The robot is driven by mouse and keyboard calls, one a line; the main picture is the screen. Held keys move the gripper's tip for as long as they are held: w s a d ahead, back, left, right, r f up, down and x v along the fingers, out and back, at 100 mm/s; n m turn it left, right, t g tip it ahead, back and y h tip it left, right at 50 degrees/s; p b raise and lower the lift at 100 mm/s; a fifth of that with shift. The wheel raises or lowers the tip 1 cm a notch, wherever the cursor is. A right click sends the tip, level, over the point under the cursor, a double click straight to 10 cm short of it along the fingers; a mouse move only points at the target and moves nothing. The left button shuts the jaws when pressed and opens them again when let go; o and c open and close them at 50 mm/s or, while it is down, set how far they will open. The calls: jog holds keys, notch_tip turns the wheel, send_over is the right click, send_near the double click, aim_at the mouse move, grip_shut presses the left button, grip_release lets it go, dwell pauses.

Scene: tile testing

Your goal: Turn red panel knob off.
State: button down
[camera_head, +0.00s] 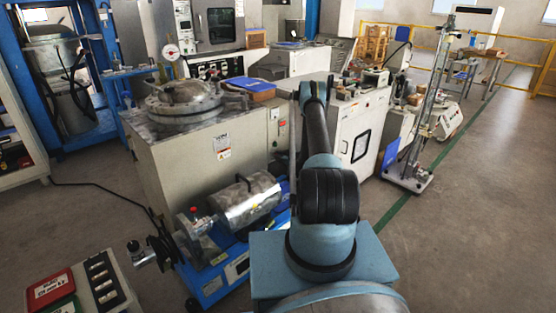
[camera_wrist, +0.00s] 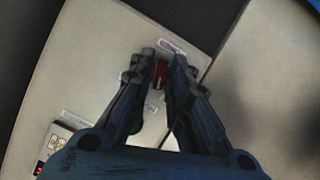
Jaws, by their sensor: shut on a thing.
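The red knob (camera_wrist: 159,74) sits on a pale panel (camera_wrist: 95,60) in the wrist view. My gripper (camera_wrist: 160,70) has a dark finger on each side of it and is shut on it. The fingers hide the knob's sides, and I cannot tell which way it is turned. In the head view a small red spot (camera_head: 281,124) shows on the pale cabinet front, left of my arm. I cannot tell if it is the same knob. My fingertips cannot be made out in that view.
A small display box (camera_wrist: 48,160) and label strips are on the panel in the wrist view. In the head view a silver motor on a blue base (camera_head: 215,278) stands left of my arm. Open floor (camera_head: 460,220) lies to the right.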

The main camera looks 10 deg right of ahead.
jog(key=shift+a+n+t+h, duration=0.3)
jog(key=shift+n+t, duration=0.1)
jog(key=shift+n, duration=0.4)
jog(key=c, duration=1.7)
grip_release()
jog(key=shift+w+a+f, duration=0.1)
jog(key=shift+f, duration=0.05)
